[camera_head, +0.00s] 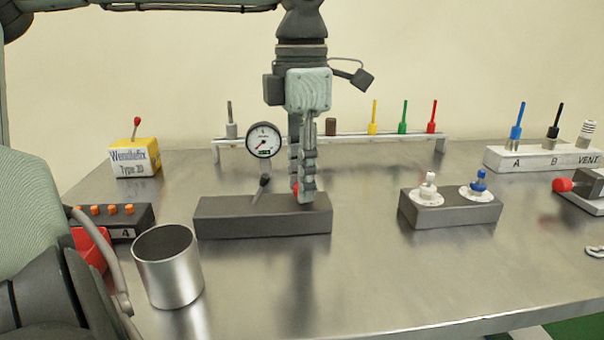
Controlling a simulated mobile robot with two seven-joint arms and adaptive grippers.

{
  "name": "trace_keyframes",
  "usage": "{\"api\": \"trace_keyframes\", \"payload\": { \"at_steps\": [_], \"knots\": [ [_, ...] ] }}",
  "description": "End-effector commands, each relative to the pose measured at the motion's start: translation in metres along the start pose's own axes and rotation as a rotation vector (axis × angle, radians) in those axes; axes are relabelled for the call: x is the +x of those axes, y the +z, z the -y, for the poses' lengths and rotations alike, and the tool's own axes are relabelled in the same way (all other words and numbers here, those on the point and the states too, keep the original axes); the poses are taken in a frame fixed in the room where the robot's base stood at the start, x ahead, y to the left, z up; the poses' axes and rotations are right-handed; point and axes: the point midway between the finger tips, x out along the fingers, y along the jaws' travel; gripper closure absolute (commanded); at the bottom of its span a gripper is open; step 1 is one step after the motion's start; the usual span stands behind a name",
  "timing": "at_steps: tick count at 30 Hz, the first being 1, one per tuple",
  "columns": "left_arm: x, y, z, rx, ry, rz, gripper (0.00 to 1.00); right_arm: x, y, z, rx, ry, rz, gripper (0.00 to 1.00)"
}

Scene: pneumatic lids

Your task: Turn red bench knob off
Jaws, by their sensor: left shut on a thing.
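My left gripper (302,194) points straight down over the right part of a dark grey bench block (225,217). Its fingers are shut around a small red knob (295,190) on top of the block. Only a sliver of red shows beside the fingers, so how far the knob is turned is hidden. A black-tipped lever (262,186) leans on the same block, left of the gripper. A round white pressure gauge (263,141) stands behind it. My right gripper is not in view.
A metal cup (168,266) stands at the front left, near a yellow box (134,158) with a red-tipped lever. A grey block (450,210) with white and blue fittings sits to the right. A rail (383,136) with coloured plugs runs behind. The front middle of the table is clear.

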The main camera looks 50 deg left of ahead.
Motion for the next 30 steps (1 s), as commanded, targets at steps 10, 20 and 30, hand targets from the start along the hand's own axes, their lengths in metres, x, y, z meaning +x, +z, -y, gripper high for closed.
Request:
{"api": "trace_keyframes", "payload": {
  "at_steps": [10, 20, 30],
  "knots": [
    [-0.001, 0.0, -0.001, 0.185, 0.0, -0.002, 1.0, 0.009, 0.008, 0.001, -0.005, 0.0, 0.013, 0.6],
    [0.0, 0.0, -0.001, 0.239, 0.001, -0.001, 1.0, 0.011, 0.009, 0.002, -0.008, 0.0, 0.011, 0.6],
    [0.0, 0.0, -0.001, 0.239, 0.001, -0.001, 1.0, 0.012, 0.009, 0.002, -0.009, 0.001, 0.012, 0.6]
  ]
}}
